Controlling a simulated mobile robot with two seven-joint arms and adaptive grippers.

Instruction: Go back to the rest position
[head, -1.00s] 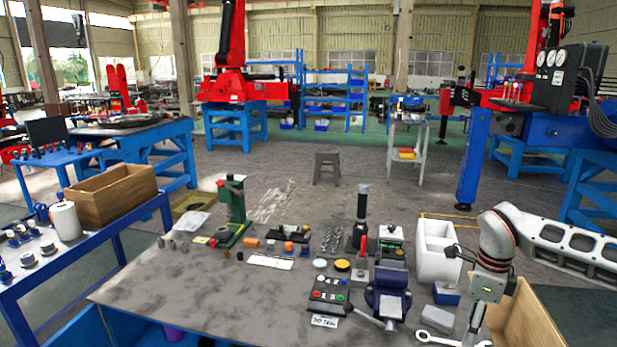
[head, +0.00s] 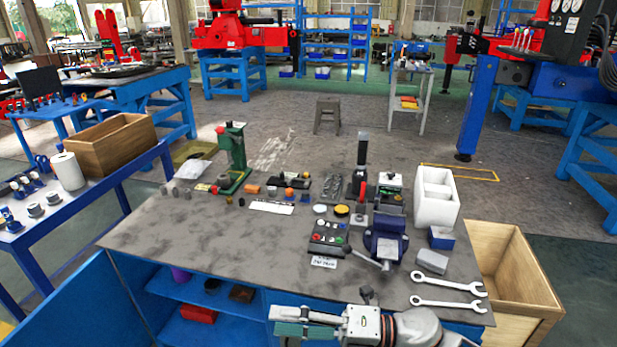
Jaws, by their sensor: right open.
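My right gripper (head: 277,321) is at the bottom of the head view, in front of the near edge of the grey-topped workbench (head: 190,235). It points left and is open, with nothing seen between its fingers. My right forearm comes in from the bottom right behind it. My left gripper is not in view.
Two wrenches (head: 447,304) lie at the bench's near right corner, close to my right arm. A blue vise (head: 386,238), a black button box (head: 328,238) and a white bin (head: 435,196) stand behind. A wooden crate (head: 515,270) is at right. The bench's left front is clear.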

